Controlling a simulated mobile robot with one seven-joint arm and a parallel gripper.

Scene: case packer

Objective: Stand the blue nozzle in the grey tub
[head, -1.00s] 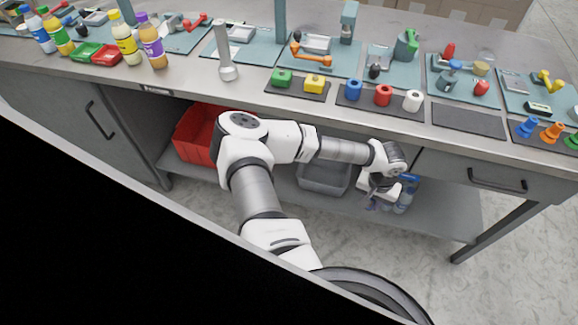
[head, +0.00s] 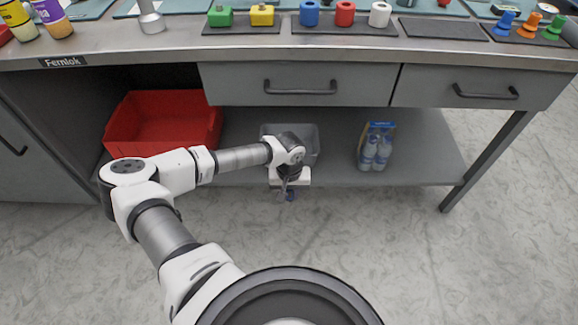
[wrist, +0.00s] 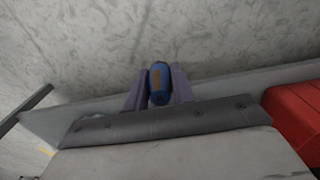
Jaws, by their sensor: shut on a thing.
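My gripper (head: 289,190) is shut on a small blue piece, which looks like the blue nozzle (head: 291,196). The grey tub (head: 313,147) stands on the lower shelf, partly hidden behind my wrist. The gripper is in front of the tub, apart from it, over the floor in the picture. Another blue nozzle-like piece (head: 504,23) stands on the bench top at right.
A red bin (head: 165,122) stands on the shelf left of the tub and shows in the wrist view (wrist: 294,112). Wrapped bottles (head: 375,147) stand to its right. Drawers with handles (head: 300,88) overhang the shelf (head: 420,150). The floor in front is clear.

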